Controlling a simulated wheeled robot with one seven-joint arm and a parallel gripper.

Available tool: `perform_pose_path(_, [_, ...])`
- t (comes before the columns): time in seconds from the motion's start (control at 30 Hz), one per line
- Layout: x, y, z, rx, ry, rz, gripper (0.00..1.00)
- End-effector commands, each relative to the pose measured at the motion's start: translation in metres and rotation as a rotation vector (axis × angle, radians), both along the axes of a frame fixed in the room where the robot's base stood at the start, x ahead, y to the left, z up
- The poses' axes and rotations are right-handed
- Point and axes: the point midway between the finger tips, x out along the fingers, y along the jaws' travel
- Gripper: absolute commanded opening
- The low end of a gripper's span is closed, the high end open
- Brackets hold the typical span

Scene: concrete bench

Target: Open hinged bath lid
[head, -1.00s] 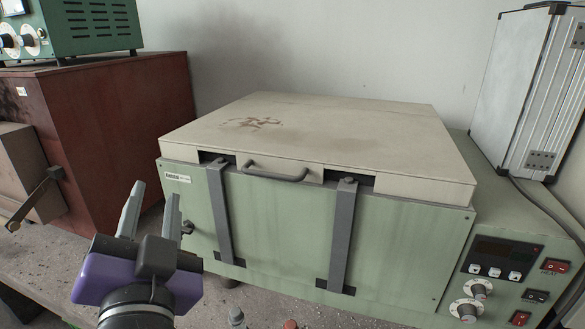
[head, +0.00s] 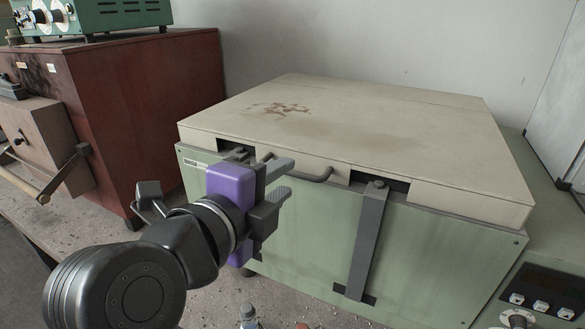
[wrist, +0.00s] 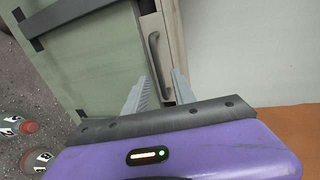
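The bath is a green box (head: 310,235) with a flat beige lid (head: 390,125) that lies shut on top, with brown stains on it. A grey bar handle (head: 318,176) is on the lid's front edge. My gripper (head: 284,178) is open and empty in front of the bath's left front, with its fingers pointing toward the lid edge. It hides the left strap and part of the handle. In the wrist view the handle (wrist: 158,62) lies ahead of the gap between the two fingers (wrist: 161,92). I see no clear contact.
A dark red cabinet (head: 150,110) with a green instrument (head: 100,14) on top stands at the left. A grey strap (head: 367,240) runs down the bath's front. A control panel (head: 540,300) is at the right. Small bottles (wrist: 28,127) stand below the bath's front.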

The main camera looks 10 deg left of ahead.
Motion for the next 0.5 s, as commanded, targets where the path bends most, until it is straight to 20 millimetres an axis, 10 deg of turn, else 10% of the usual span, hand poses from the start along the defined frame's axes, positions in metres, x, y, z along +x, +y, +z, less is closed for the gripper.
perform_pose_path(0.5, [0.04, -0.015, -0.009, -0.001, 0.0, 0.002, 0.32])
